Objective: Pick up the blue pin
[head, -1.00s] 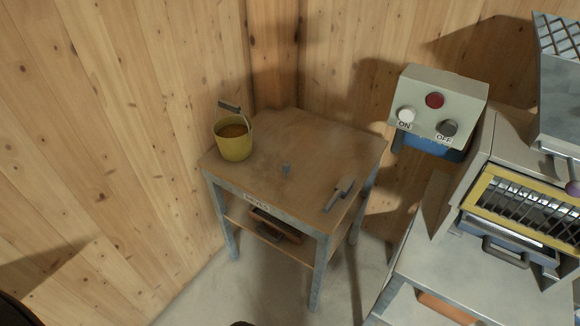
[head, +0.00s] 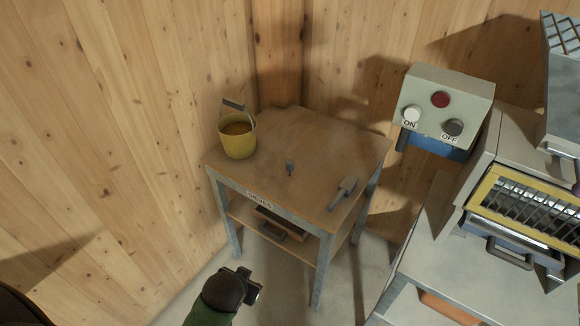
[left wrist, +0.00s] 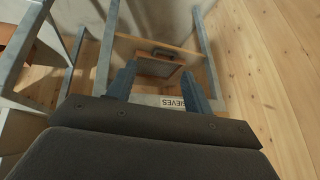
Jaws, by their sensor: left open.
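That view shows the table's front label and lower shelf; I cannot see the pin there. My right gripper is not in view.
A yellow bucket (head: 238,142) stands at the table's back left corner. A grey-handled tool (head: 343,192) lies near the right edge. A tray (head: 283,222) sits on the lower shelf. A control box (head: 444,108) and a grated machine (head: 515,205) stand to the right.

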